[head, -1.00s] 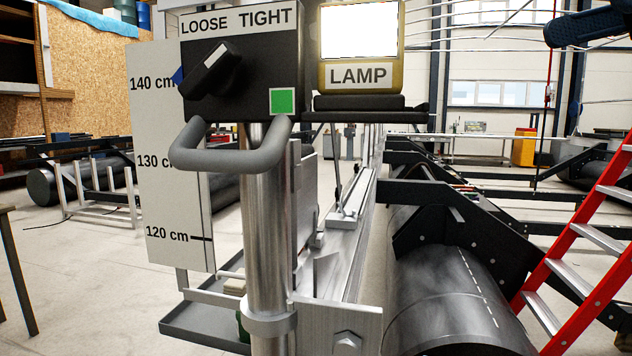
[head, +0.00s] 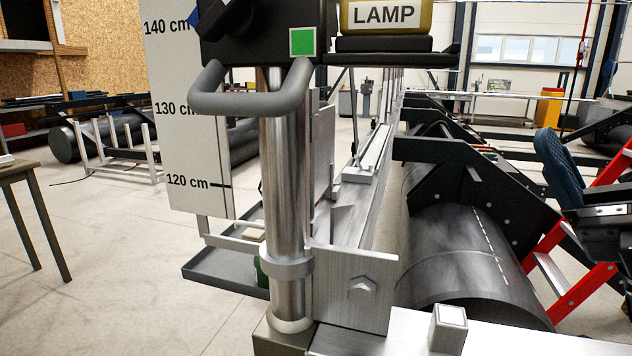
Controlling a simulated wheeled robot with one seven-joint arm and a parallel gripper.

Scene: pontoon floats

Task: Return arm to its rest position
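My arm shows at the right edge of the head view, with a dark blue link and a black part below it that may be my gripper (head: 603,222). The right edge cuts that part off. No fingertips show, so I cannot tell whether it is open or shut, or whether it holds anything. It appears in front of the red ladder in the picture and well to the right of the metal post (head: 285,180).
The post carries a grey handle (head: 250,100), a black box with a green square, and the lamp (head: 385,18), cut off above. A height board (head: 190,120) stands left. The black float (head: 465,260) and red ladder (head: 560,285) are right. Open floor lies left.

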